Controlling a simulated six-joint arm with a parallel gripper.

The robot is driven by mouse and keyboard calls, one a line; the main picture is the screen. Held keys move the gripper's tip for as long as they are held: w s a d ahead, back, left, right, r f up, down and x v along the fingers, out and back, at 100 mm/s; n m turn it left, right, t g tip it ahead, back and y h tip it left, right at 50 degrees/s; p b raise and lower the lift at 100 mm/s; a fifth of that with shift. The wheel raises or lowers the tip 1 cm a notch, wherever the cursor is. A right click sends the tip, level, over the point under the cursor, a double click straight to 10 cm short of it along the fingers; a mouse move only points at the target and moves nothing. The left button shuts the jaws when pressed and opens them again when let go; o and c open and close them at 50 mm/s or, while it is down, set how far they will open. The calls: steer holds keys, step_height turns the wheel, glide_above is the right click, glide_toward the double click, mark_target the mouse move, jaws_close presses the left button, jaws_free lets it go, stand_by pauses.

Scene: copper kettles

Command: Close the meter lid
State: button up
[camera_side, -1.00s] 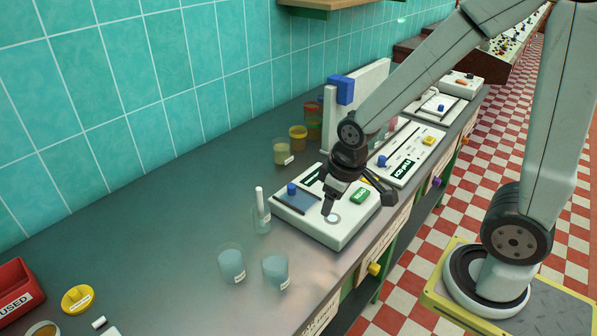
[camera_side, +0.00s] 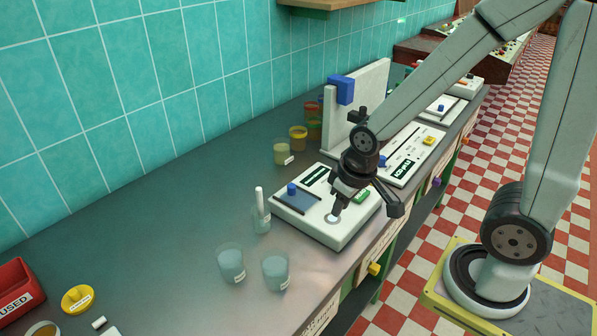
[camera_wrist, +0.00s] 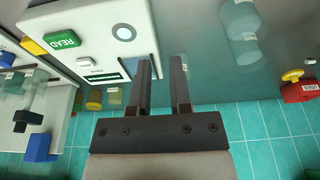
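The meter (camera_side: 345,232) is a white box on the counter, with a dark grey-blue lid panel (camera_side: 299,201) at its left. A blue knob (camera_side: 291,188) stands on the lid. The round well (camera_side: 332,218) to the right of the lid is uncovered; it also shows in the wrist view (camera_wrist: 124,32). My gripper (camera_side: 335,212) points down by the well, to the right of the knob and apart from it. In the wrist view its two fingers (camera_wrist: 162,65) are apart with nothing between them. I cannot tell whether the fingertips touch the meter; the knob is not visible there.
A green READ button (camera_wrist: 62,39) is on the meter. A vial (camera_side: 262,215) stands just left of it. Two beakers (camera_side: 231,265) (camera_side: 275,271) stand in front. A white upright panel with a blue block (camera_side: 341,90) stands behind. The counter's left middle is clear.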

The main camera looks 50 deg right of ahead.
steer(key=shift+w, duration=0.35)
jaws_close()
steer(key=w+d+m, duration=0.1)
steer(key=w+d, duration=0.2)
steer(key=w, duration=0.7)
steer(key=w+d+r+t, duration=0.1)
steer(key=w+d, duration=0.3)
steer(key=w, duration=0.7)
steer(key=shift+m+h, duration=0.3)
steer(key=shift+m, duration=0.1)
